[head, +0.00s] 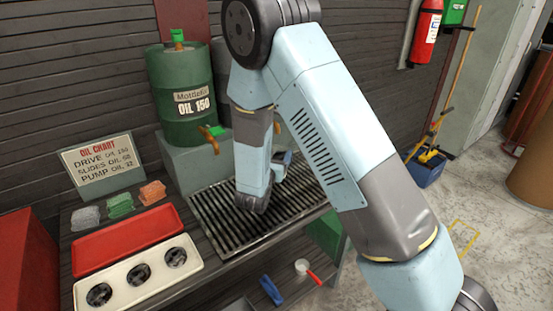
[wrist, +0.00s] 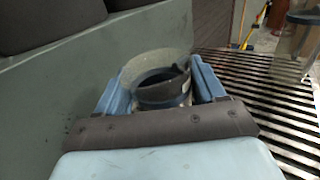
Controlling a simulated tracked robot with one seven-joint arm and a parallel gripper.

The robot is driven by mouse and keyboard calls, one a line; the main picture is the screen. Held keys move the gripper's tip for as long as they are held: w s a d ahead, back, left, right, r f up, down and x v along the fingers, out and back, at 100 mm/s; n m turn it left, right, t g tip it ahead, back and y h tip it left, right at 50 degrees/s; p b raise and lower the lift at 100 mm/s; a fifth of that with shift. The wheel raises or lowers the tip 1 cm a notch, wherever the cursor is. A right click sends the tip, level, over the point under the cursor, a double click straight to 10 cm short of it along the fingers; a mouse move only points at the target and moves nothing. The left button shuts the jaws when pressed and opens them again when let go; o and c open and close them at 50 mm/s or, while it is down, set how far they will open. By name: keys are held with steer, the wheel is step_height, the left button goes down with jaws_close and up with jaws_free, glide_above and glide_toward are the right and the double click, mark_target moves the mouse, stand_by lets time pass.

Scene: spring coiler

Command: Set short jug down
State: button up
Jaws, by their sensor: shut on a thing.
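In the wrist view, the short jug (wrist: 160,90) shows as a round open vessel with a pale, see-through rim and dark bands. It sits between the two blue fingers of my gripper (wrist: 163,88), which is shut on it. Its base is hidden, so I cannot tell whether it touches the surface below. In the head view my gripper (head: 283,160) is mostly hidden behind my arm, low over the slatted grate (head: 222,232); the jug cannot be made out there.
A grey-green block (wrist: 50,110) stands close on the left in the wrist view. Another clear vessel (wrist: 293,45) stands on the grate at right. A green oil drum (head: 182,100) with a tap is behind the grate. A red tray (head: 130,238) lies left; the front grate is bare.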

steer(key=shift+f, duration=0.45)
steer(key=shift+f, duration=0.2)
steer(key=o, duration=1.6)
steer(key=shift+o, duration=0.2)
steer(key=shift+r, duration=0.15)
